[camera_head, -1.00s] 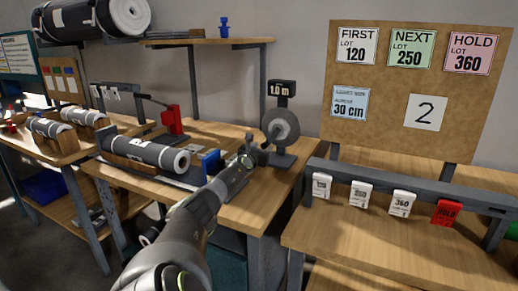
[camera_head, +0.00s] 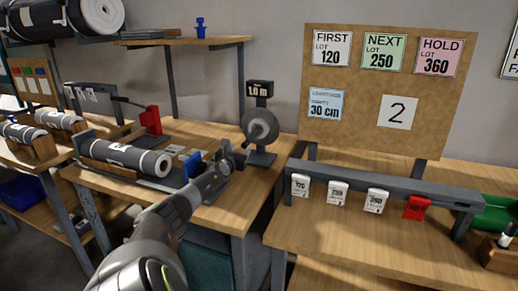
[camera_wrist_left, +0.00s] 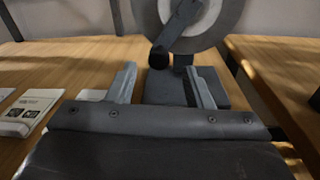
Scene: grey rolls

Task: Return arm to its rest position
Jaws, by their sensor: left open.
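My left arm reaches in from the bottom of the head view, over the middle bench. Its gripper (camera_head: 230,158) is at the far end, just left of the grey measuring wheel (camera_head: 260,126) on its stand. In the left wrist view the two fingers (camera_wrist_left: 165,86) are apart with nothing between them, and the wheel (camera_wrist_left: 187,20) with its dark crank knob (camera_wrist_left: 158,57) is just beyond them. My right gripper is in neither view.
A grey roll (camera_head: 125,158) lies in a cradle on the middle bench (camera_head: 225,212), left of my arm. A rail with white tags and a red tag (camera_head: 417,208) stands on the right bench (camera_head: 330,240). A notice board (camera_head: 345,130) stands behind it. A green bin (camera_head: 492,212) is at far right.

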